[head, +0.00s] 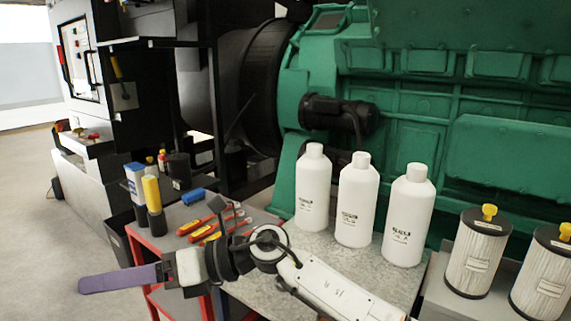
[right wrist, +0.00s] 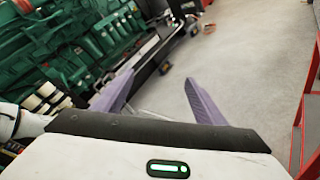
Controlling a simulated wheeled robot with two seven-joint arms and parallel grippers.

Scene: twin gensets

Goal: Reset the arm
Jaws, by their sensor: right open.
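My right arm reaches in from the bottom of the head view, over the grey table. Its gripper (head: 118,279) points left, with a purple finger showing past the front of the red-framed cart. In the right wrist view both purple fingers of the right gripper (right wrist: 155,100) stand apart with nothing between them, above the bare floor. My left gripper is not in the head view.
Three white bottles (head: 357,205) stand on the grey table (head: 285,298). Two filters (head: 476,252) with yellow caps stand at the right. The red-framed cart (head: 133,240) holds tools and containers. A green engine (head: 420,140) fills the back. Floor (head: 30,190) at left is clear.

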